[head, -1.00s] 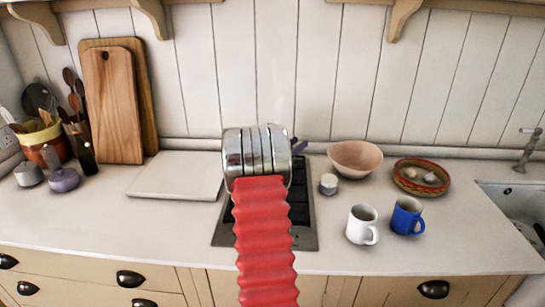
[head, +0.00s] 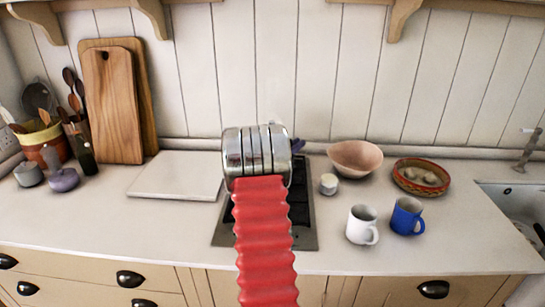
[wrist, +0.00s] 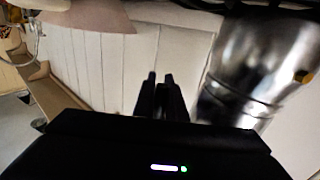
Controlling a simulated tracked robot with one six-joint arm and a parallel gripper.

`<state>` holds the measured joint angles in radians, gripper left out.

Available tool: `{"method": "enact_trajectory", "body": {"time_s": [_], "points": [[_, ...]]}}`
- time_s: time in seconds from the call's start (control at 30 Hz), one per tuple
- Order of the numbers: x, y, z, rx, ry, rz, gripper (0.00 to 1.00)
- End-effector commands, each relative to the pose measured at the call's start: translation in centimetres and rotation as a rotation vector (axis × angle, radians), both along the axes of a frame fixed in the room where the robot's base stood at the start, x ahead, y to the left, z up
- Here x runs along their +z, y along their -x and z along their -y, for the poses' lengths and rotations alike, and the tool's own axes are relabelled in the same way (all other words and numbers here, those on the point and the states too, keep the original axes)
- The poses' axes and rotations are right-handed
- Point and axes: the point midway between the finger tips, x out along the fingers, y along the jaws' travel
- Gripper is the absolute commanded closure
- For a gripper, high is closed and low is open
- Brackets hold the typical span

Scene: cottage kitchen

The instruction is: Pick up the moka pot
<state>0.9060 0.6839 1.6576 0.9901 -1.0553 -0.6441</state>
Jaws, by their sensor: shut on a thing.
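The moka pot (wrist: 262,62) is a shiny metal body with a small brass-coloured fitting, large at the right of the wrist view and cut off by the frame edge. My gripper (wrist: 161,80) shows its two dark fingers close together, just left of the pot's body. It is shut on the pot, apparently at its handle, though the gripped part is dark and hard to make out. In the head view my arm hides the gripper and most or all of the pot.
A dark hob (head: 307,224) lies under my arm. To its right are a small white jar (head: 328,184), a pink bowl (head: 355,158), a white mug (head: 361,225), a blue mug (head: 406,216) and a patterned basket (head: 420,188). A white board (head: 177,176) lies left, with clear counter in front.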

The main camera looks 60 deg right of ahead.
Motion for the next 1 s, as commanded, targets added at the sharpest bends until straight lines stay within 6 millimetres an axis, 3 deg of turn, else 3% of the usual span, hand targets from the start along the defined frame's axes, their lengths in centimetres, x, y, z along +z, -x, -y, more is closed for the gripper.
{"method": "enact_trajectory", "body": {"time_s": [1.0], "points": [[0.75, -0.03, 0.04, 0.000, 0.006, 0.004, 1.00]]}}
